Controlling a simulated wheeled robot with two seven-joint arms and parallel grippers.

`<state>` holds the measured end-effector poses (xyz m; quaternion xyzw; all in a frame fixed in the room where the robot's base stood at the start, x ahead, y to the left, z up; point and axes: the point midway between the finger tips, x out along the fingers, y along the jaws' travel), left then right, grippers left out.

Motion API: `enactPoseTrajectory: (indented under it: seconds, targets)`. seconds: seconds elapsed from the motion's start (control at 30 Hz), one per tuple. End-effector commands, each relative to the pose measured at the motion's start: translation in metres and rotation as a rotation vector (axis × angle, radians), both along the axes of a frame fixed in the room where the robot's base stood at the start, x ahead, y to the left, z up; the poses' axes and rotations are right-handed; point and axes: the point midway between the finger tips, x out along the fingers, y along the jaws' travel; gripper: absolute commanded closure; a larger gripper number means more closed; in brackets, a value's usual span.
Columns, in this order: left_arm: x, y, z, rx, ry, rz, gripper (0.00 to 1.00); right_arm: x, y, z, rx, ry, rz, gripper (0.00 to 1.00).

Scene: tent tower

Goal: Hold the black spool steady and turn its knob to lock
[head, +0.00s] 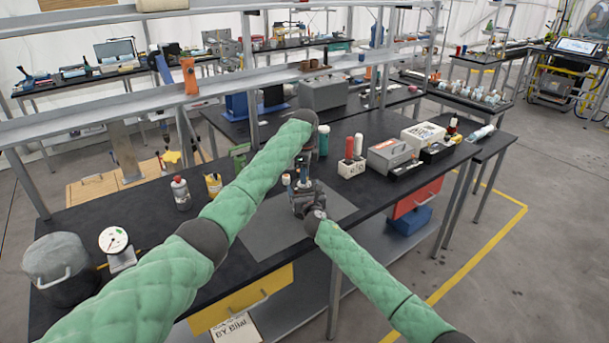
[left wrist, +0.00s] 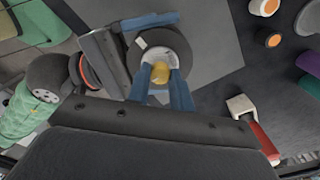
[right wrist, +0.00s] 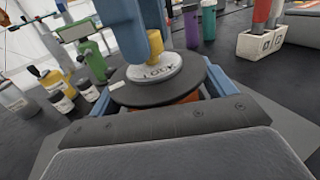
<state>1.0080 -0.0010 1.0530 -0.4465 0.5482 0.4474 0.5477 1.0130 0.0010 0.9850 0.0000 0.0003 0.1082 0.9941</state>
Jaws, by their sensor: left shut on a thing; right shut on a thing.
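The black spool (right wrist: 130,95) stands upright on the bench, its round black flange on top and orange showing below it. A light grey disc (right wrist: 155,70) marked "LOCK" sits on the flange. My right gripper (left wrist: 155,52) reaches in from the side, its blue fingers around the spool below the flange. My left gripper (right wrist: 150,40) comes from above, its blue fingers shut on the yellow knob (left wrist: 160,72) at the centre of the disc. In the head view, arms and grippers mostly hide the spool.
A grey mat (head: 265,228) lies on the black bench around the spool. A grey toolbox (head: 389,155) stands right; a spray can (head: 181,193) and gauge (head: 115,245) stand left.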

Motion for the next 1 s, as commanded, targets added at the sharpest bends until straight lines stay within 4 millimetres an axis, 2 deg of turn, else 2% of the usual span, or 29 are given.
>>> enactPoseTrajectory:
  seconds: [0.03, 0.13, 0.4, 0.53, 0.67, 1.0]
  targets:
    - [0.002, 0.003, 0.001, 0.002, -0.006, 0.004, 0.74, -0.001, 0.000, -0.002, -0.001, 0.002, 0.000, 0.62]
    - [0.002, 0.003, 0.001, 0.002, -0.005, 0.004, 0.56, -0.001, 0.000, -0.002, 0.000, 0.002, 0.000, 0.62]
    - [0.001, 0.001, 0.001, 0.001, -0.002, 0.002, 0.56, -0.001, 0.000, -0.002, 0.000, 0.002, 0.000, 0.62]
    - [0.001, 0.001, 0.007, 0.000, -0.003, 0.002, 0.56, 0.000, 0.000, -0.002, 0.000, 0.002, 0.000, 0.62]
    - [0.001, 0.001, 0.025, 0.000, -0.004, 0.001, 0.56, 0.000, 0.000, -0.001, 0.000, 0.002, 0.000, 0.62]
    - [0.002, 0.001, 0.088, 0.000, -0.004, 0.002, 0.56, 0.000, 0.000, -0.001, 0.000, 0.001, 0.000, 0.62]
